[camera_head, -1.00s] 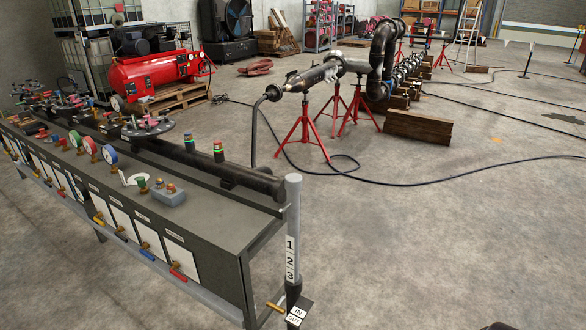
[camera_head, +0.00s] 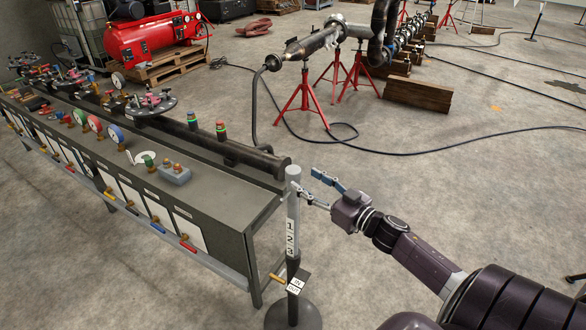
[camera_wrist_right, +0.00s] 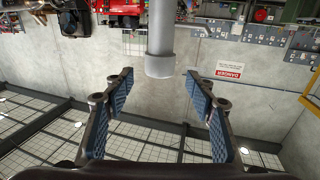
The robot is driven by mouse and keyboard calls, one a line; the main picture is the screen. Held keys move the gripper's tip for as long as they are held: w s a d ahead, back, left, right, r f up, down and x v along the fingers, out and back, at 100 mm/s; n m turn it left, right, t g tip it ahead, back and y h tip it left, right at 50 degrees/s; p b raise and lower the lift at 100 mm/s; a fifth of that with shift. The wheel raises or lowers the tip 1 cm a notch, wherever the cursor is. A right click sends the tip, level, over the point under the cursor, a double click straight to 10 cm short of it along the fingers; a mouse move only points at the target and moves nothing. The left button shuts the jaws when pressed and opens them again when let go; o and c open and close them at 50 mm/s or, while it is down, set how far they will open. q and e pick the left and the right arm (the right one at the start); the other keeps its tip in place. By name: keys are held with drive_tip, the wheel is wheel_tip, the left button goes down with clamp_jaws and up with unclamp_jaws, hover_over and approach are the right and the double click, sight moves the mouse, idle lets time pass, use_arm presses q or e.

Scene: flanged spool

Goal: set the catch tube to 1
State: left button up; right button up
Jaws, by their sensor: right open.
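The catch tube (camera_head: 293,208) is an upright light-grey tube on a stand at the near right end of the bench. White labels 1, 2 and 3 run down its side, with 1 uppermost. Below them are a dark lower part, an IN/OUT plate (camera_head: 296,285) and a brass-coloured lever (camera_head: 277,278). My right gripper (camera_head: 308,182) is open just right of the tube's top. In the right wrist view, the grey tube (camera_wrist_right: 160,40) lies ahead between the open fingers (camera_wrist_right: 160,80), beyond their tips. Nothing is between the pads. My left gripper is out of view.
The bench (camera_head: 215,205) with gauges and valves stands left of the tube, and a dark pipe (camera_head: 262,160) along it ends close behind the tube. Red stands (camera_head: 305,100) and a black hose lie farther back. The floor right of the tube is clear except for my arm.

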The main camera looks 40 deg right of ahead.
sight(299, 176)
drive_tip(key=shift+w+a+p, duration=0.25)
drive_tip(key=shift+w+p, duration=0.1)
drive_tip(key=shift+w, duration=1.3)
drive_tip(key=shift+w+a+p, duration=0.2)
drive_tip(key=shift+w+p, duration=0.1)
drive_tip(key=shift+w, duration=1.35)
clamp_jaws()
